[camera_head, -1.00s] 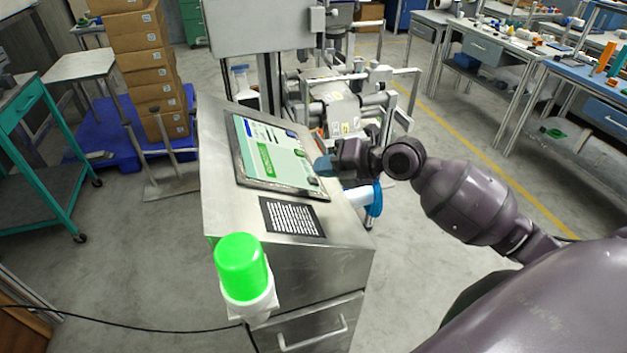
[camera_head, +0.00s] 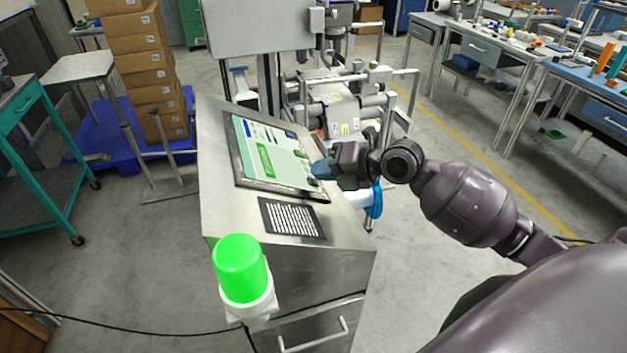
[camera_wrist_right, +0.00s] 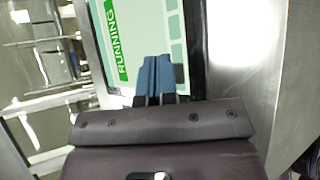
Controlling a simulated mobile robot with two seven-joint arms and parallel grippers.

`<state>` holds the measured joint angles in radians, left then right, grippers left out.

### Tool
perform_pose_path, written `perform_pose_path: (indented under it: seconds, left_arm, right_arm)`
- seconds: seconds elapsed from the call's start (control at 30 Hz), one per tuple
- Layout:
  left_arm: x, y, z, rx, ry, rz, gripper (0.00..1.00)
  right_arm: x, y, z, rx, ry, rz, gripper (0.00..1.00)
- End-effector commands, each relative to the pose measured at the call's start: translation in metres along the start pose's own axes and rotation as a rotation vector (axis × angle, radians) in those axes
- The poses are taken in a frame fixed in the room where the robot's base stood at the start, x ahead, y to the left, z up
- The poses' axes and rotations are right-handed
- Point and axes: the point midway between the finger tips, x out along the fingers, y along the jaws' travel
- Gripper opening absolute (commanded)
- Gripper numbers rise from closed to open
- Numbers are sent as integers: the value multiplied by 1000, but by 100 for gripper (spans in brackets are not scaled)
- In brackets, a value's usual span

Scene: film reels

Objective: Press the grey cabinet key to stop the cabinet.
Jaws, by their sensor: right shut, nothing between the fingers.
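The metal control cabinet (camera_head: 222,205) stands in the middle of the head view, with a tilted touch screen (camera_head: 235,170) on its top. The screen shows a green RUNNING label (camera_head: 266,160), which is also in the right wrist view (camera_wrist_right: 117,40). Small dark patches lie along the screen's right side, one at its lower right corner (camera_head: 314,182); I cannot tell which is the grey cabinet key. My right gripper (camera_head: 321,168) is shut and empty, its blue fingertips at the screen's right edge. In the wrist view the fingertips (camera_wrist_right: 158,62) overlap the screen; contact is unclear. My left gripper is not in view.
A lit green lamp (camera_head: 241,268) stands at the cabinet's front corner. A printed black label (camera_head: 292,218) lies below the screen. Roller machinery (camera_head: 340,115) stands behind the cabinet. Workbenches (camera_head: 480,50) are at the right, stacked boxes (camera_head: 145,65) at the left.

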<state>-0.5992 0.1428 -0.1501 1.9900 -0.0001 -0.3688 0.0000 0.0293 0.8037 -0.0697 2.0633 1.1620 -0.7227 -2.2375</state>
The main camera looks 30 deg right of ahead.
Motion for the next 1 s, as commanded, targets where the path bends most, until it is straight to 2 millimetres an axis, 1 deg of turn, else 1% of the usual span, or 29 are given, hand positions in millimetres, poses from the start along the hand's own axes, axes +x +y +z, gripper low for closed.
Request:
perform_pose_path:
  seconds: [0.2,0.5,1.0]
  left_arm:
    - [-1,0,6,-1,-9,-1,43]
    - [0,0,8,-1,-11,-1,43]
    - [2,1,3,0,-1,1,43]
  right_arm:
    - [2,-1,-1,0,0,0,0]
    - [4,-3,-3,1,1,0,0]
    - [2,-2,-2,-1,1,-1,0]
